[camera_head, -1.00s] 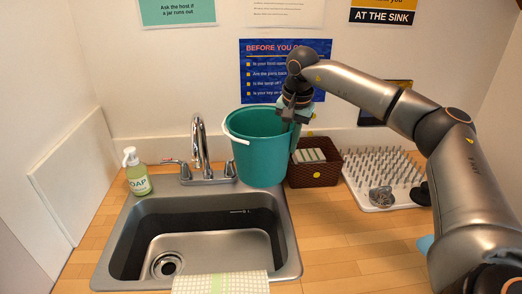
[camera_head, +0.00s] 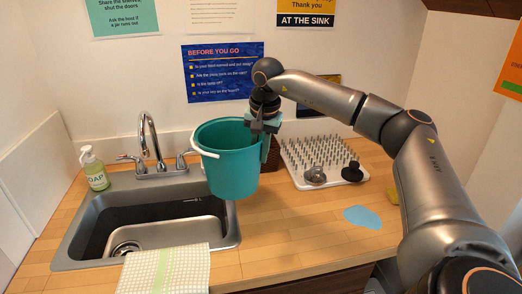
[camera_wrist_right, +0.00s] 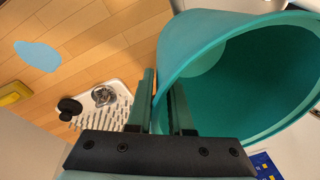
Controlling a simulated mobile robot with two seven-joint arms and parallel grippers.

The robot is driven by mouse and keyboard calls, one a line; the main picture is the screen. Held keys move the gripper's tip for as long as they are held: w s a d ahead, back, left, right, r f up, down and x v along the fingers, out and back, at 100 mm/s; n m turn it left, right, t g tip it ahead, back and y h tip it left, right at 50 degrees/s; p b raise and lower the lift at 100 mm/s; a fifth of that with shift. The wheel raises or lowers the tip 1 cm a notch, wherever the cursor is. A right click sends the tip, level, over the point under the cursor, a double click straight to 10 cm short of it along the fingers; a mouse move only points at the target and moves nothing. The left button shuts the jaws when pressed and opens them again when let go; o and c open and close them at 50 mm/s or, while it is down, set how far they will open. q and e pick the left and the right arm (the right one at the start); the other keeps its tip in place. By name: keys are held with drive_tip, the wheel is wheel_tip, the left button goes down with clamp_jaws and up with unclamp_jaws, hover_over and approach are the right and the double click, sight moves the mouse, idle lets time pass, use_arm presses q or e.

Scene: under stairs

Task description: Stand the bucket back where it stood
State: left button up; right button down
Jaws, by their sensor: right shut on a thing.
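The teal bucket (camera_head: 230,160) with a white handle hangs upright, or nearly so, in front of the wall, by the right rim of the sink. My right gripper (camera_head: 264,128) is shut on the bucket's right rim. In the right wrist view the bucket (camera_wrist_right: 240,75) fills the upper right, its wall between the two fingers (camera_wrist_right: 165,105). The inside that shows looks empty. A flat light-blue patch (camera_head: 362,216) lies on the wooden counter; it also shows in the right wrist view (camera_wrist_right: 38,56). My left gripper is not in view.
The sink (camera_head: 150,222) with its faucet (camera_head: 152,145) is at left, a soap bottle (camera_head: 94,170) beside it and a checked cloth (camera_head: 165,268) over its front. A yellow thing (camera_head: 392,194) is at right.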

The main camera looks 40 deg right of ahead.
drive_tip(key=s+a+f+n, duration=0.3)
drive_tip(key=s+a+n, duration=0.1)
drive_tip(key=a, duration=0.4)
drive_tip(key=s+a+f+n+y, duration=0.1)
drive_tip(key=s+a+f+n, duration=0.2)
drive_tip(key=a, duration=0.5)
drive_tip(key=s+a+f+n+y, duration=0.1)
drive_tip(key=s+a+f+n, duration=0.2)
drive_tip(key=s+a+n, duration=0.2)
drive_tip(key=a, duration=0.3)
drive_tip(key=shift+s+a+f+g, duration=0.2)
drive_tip(key=shift+s+f+g, duration=0.1)
drive_tip(key=shift+f, duration=0.1)
drive_tip(key=shift+a, duration=0.1)
